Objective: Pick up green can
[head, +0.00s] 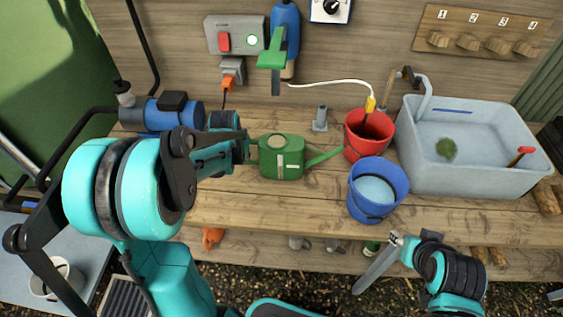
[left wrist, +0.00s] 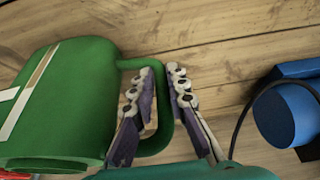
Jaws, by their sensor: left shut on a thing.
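The green watering can (head: 281,160) stands on the wooden bench, its spout pointing right. In the left wrist view the can (left wrist: 75,95) fills the left side, with its looped handle (left wrist: 165,125) at the middle. My left gripper (left wrist: 163,78) is shut on the handle, with one finger inside the loop and the other outside. In the head view my left gripper (head: 246,148) is at the can's left side, partly hidden by my arm. My right gripper (head: 376,266) is low at the bench's front edge, apart from the can; its jaw opening is unclear.
A red bucket (head: 353,146) stands close to the spout tip, and a blue bucket (head: 361,209) stands in front of it. A grey sink (head: 490,176) is at right. A blue pump (head: 172,118) is behind my left arm. The bench in front of the can is clear.

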